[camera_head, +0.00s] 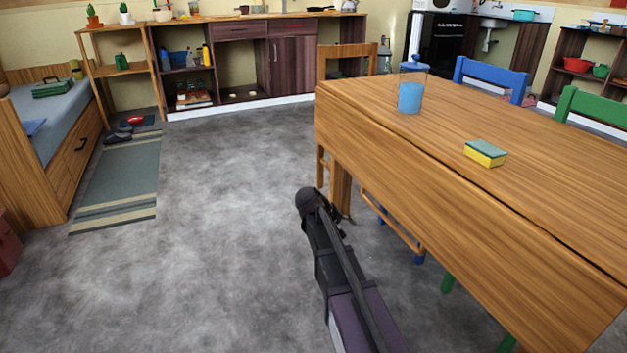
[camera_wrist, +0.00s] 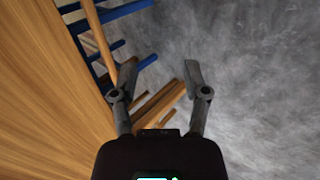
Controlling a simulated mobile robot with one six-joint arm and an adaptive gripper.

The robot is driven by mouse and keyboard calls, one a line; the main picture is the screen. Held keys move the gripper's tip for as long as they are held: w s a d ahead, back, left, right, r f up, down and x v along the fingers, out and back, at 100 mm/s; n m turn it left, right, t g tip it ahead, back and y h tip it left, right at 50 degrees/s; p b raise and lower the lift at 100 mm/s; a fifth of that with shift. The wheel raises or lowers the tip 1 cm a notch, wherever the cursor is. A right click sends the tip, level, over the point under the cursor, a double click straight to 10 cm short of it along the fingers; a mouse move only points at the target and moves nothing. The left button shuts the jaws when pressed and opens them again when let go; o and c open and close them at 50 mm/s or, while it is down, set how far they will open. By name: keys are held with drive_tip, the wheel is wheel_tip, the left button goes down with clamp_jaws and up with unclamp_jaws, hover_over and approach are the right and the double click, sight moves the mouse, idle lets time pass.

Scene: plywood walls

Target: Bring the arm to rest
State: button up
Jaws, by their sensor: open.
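My gripper (camera_wrist: 160,75) is open and empty in the wrist view, its two fingers apart above the grey floor and beside the table's edge. In the head view my arm reaches up from the bottom, left of the wooden table (camera_head: 400,150). The gripper's fingers are mostly hidden there behind the arm's end. The table's wooden top also fills the left of the wrist view (camera_wrist: 45,110).
On the table stand a blue-filled cup (camera_head: 410,95) and a yellow-green sponge (camera_head: 485,153). Blue (camera_head: 492,77) and green (camera_head: 595,105) chairs stand at its far side. A bed (camera_head: 50,130) and a rug (camera_head: 120,180) are at left. The grey floor between (camera_head: 220,200) is clear.

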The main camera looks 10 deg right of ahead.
drive_tip(key=s+a+r+m+g+y+p, duration=0.1)
drive_tip(key=s+a+r+y+p, duration=0.25)
drive_tip(key=s, duration=0.35)
drive_tip(key=s+a+r+m+y+p, duration=0.1)
drive_tip(key=s+a+r+y+p, duration=0.1)
drive_tip(key=s+p, duration=0.4)
drive_tip(key=s+a+r+m+g+y+p, duration=0.1)
drive_tip(key=s+a+r+y+p, duration=0.2)
drive_tip(key=s, duration=0.5)
wheel_tip(320, 180, up, 37)
drive_tip(key=p, duration=3.7)
drive_tip(key=shift+d+f, duration=0.15)
drive_tip(key=shift+d, duration=0.25)
